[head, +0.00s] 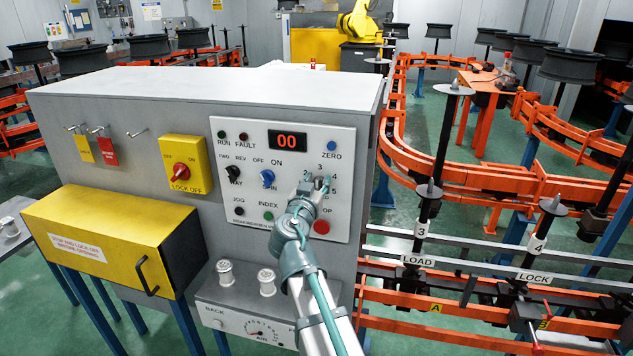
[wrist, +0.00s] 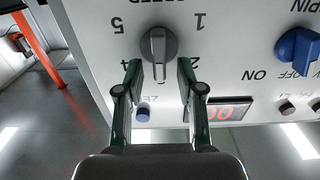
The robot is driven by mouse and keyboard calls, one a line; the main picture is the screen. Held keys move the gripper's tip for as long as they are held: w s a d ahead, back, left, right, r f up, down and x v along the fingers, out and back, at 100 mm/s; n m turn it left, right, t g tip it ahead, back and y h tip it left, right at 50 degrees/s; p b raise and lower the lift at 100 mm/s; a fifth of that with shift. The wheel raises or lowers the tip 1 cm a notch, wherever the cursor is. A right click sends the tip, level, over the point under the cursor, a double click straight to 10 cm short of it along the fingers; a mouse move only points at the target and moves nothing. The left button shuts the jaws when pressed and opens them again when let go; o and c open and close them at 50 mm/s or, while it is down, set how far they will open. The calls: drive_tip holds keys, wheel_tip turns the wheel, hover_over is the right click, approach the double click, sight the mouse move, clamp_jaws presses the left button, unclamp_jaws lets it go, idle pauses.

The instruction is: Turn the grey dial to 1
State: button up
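The grey dial (wrist: 157,45) is on the control panel, upside down in the wrist view. Its pointer bar aims down in that picture, toward the display side, where the 3 belongs. My gripper (wrist: 159,74) is open, one finger on each side of the pointer's end, with gaps visible on both sides. In the head view my gripper (head: 317,184) is at the panel and hides most of the dial.
The control panel (head: 228,140) also carries a blue switch (head: 267,178), a black switch (head: 233,172), a red stop button (head: 321,227) and a display reading 00 (head: 287,140). A yellow lock-off switch (head: 183,165) is to the left. Orange rails (head: 450,165) run at the right.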

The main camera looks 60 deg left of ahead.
clamp_jaws()
